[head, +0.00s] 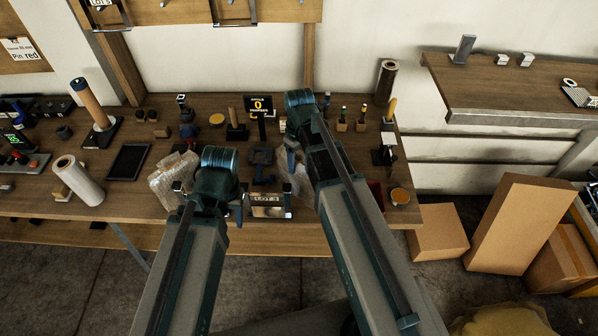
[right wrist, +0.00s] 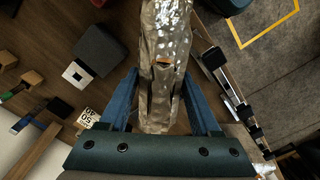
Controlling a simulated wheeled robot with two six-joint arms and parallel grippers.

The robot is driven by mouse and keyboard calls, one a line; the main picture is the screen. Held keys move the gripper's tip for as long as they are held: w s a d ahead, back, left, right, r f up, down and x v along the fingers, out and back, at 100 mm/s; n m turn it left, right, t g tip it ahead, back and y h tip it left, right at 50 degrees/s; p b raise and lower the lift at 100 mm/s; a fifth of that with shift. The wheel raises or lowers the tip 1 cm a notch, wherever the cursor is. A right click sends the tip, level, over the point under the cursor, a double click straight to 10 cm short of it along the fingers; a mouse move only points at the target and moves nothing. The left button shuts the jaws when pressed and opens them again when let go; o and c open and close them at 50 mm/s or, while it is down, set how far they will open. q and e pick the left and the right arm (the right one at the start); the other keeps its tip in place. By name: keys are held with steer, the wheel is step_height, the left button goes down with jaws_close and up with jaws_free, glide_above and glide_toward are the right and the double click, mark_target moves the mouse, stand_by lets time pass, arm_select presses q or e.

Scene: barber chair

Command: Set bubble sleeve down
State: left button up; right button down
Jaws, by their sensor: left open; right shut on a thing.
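A clear, shiny bubble sleeve (right wrist: 165,45) is between the two blue fingers of my right gripper (right wrist: 165,100), which is shut on it, in the right wrist view. In the head view its crinkled side (head: 298,183) shows beside my right gripper (head: 291,160), partly hidden by my right arm. I cannot tell whether it touches the table. My left gripper (head: 212,190) is open over the table's front part. A second clear bubble-textured piece (head: 172,182) lies on the table just left of it.
Several small tools and bottles stand behind. Cardboard boxes (head: 518,222) stand on the floor at right.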

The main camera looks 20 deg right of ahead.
mark_target(299, 152)
steer(key=shift+f+b, duration=1.75)
steer(key=shift+f, duration=0.05)
steer(key=shift+f, duration=0.2)
steer(key=shift+c, duration=0.5)
jaws_free()
steer(key=shift+r, duration=0.15)
step_height(299, 152, up, 12)
steer(key=p, duration=1.2)
steer(key=shift+r, duration=0.1)
steer(key=s+a+m+h, duration=0.1)
steer(key=s+a+m, duration=0.1)
steer(key=s+a, duration=0.8)
steer(key=s, duration=0.4)
steer(key=shift+s+a, duration=0.2)
steer(key=shift+a, duration=0.05)
